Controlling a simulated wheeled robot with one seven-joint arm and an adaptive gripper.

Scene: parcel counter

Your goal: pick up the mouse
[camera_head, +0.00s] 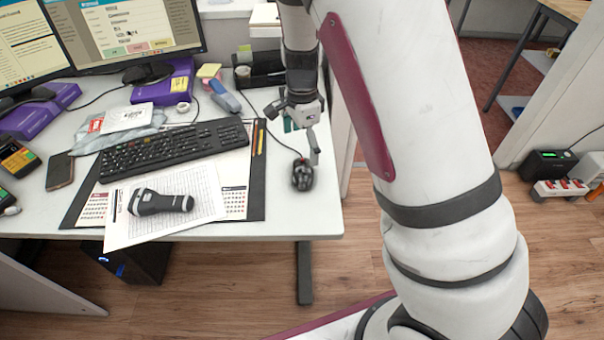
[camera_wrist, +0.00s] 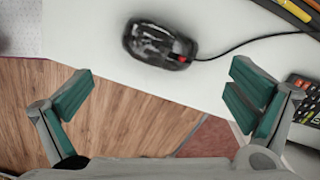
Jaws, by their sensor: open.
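The mouse (camera_head: 302,174) is black and lies on the white desk near its right front edge, with a cable running back from it. It also shows in the wrist view (camera_wrist: 160,45), near the top middle, with a small red spot and its cable leading off to the right. My gripper (camera_head: 300,140) is above and just behind the mouse in the head view. In the wrist view its two green-padded fingers (camera_wrist: 160,95) are wide apart with nothing between them. The mouse is beyond the fingertips, apart from them.
Pencils (camera_head: 259,138) lie by the keyboard. A dark organizer (camera_head: 262,70) stands behind.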

